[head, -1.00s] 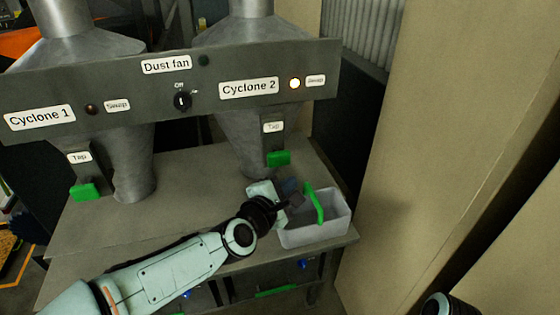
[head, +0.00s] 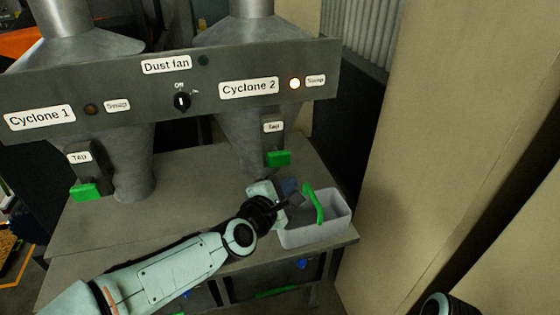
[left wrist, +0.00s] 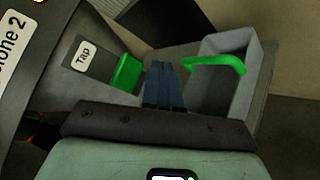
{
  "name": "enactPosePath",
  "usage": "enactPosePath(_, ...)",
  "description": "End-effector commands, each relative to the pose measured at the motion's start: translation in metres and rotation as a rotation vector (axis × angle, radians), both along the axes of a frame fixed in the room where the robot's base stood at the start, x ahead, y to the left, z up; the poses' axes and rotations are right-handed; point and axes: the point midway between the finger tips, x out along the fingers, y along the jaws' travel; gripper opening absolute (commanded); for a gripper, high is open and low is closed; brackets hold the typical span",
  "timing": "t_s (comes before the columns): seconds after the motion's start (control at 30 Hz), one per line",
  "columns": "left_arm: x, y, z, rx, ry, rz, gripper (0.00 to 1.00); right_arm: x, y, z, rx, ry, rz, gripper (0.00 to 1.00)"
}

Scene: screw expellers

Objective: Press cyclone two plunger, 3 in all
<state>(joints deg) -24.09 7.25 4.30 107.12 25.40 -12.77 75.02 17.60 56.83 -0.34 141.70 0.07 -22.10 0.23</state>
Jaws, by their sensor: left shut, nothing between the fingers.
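The cyclone two plunger is a green block (head: 278,158) under the "Tap" label on the right-hand cyclone (head: 243,135). It also shows in the left wrist view (left wrist: 126,73), left of my fingers. My left gripper (head: 290,187) is shut and empty, just below and slightly right of the green plunger in the head view, apart from it as far as I can tell. Its dark blue fingers lie together in the left wrist view (left wrist: 164,82). The lamp (head: 295,84) beside the "Cyclone 2" label glows. My right gripper is not in view.
A grey bin (head: 335,222) with a green handle (head: 315,203) stands on the bench (head: 175,220) right beside my left gripper. Cyclone 1's green plunger (head: 86,192) is at the left. A tan wall panel (head: 420,130) stands to the right.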

Motion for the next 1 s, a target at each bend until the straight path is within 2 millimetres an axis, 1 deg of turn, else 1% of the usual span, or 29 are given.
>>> enactPosePath(0.27, -0.002, -0.001, 0.0, -0.002, -0.001, 0.0, 0.0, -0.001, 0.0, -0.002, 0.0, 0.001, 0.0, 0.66)
enactPosePath(0.5, -0.023, -0.009, -0.001, -0.003, -0.006, -0.001, 0.0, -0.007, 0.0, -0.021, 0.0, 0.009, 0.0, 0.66)
enactPosePath(0.7, -0.036, -0.012, -0.001, -0.001, -0.001, 0.0, 0.0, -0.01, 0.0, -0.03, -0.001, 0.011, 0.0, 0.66)
enactPosePath(1.0, -0.037, -0.012, 0.0, 0.0, 0.0, 0.001, 0.0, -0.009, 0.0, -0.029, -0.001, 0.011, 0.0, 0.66)
